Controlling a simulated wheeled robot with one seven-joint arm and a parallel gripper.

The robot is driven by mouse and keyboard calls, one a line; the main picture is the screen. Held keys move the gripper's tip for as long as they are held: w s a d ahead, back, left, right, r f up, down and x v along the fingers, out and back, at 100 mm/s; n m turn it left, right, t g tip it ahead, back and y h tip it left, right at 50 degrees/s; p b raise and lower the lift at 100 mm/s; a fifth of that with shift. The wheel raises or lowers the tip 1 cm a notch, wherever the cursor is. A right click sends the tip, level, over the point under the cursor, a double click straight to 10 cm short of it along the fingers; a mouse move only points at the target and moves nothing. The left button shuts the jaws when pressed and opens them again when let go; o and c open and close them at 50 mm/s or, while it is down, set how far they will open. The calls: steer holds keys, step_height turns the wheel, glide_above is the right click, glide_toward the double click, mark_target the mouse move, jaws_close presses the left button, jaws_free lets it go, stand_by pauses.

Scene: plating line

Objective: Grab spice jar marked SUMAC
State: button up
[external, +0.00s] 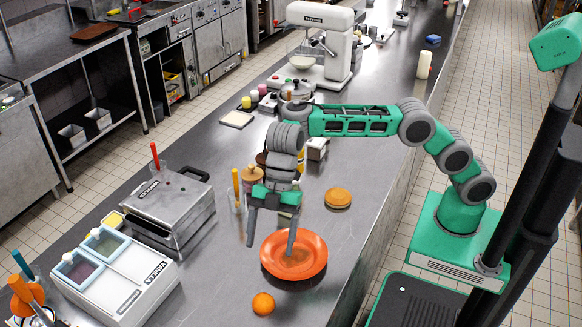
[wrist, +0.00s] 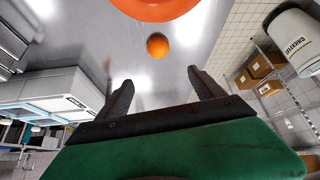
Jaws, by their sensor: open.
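I cannot read a SUMAC label in either view. A jar-like container with a tan top (external: 253,174) stands on the counter just behind and left of my wrist in the external view, partly hidden by my arm, its label unreadable. My gripper (external: 270,246) points down above the orange plate (external: 313,243), fingers apart and nothing between them. In the wrist view my gripper (wrist: 160,78) is also open and empty. The orange plate's rim (wrist: 155,10) shows at the top there, with an orange fruit (wrist: 157,46) just beyond the fingertips. No jar is identifiable in the wrist view.
The orange fruit (external: 263,304) lies in front of the plate. A small orange-topped round item (external: 338,198) sits to the right. A steel appliance (external: 172,208) and a white two-bin unit (external: 130,280) stand left. A stand mixer (external: 322,45) is far back. The counter's right side is mostly clear.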

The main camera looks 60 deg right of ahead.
steer(key=w+d+r+m+t+y+b, duration=0.1)
steer(key=w+d+m+t, duration=0.4)
steer(key=d, duration=0.6)
steer(key=w+d+r+m+t+y+b, duration=0.1)
steer(key=w+d+r+m, duration=0.1)
steer(key=w+d, duration=0.75)
steer(key=w+d+r+m+t+y+b, duration=0.1)
steer(key=w+d+m+t, duration=0.25)
steer(key=d, duration=1.05)
steer(key=s+d+f+m+t+h+b, duration=0.1)
steer(key=s+d+m+t+h, duration=0.15)
steer(key=d, duration=0.85)
steer(key=s+d+f+m+t+h, duration=0.2)
steer(key=s+d+m+h, duration=0.15)
steer(key=d, duration=0.75)
steer(key=s+d+f+m+t+h+b, duration=0.1)
steer(key=s+d+m+t+h, duration=0.2)
steer(key=d, duration=0.9)
steer(key=shift+m+g, duration=0.35)
steer(key=shift+g, duration=0.25)
steer(key=f, duration=0.9)
steer(key=shift+w+a, duration=0.3)
steer(key=shift+w, duration=0.1)
steer(key=shift+w+f, duration=0.1)
steer(key=shift+f, duration=0.35)
steer(key=p+x, duration=0.2)
steer(key=x, duration=0.5)
steer(key=shift+w, duration=0.35)
jaws_close()
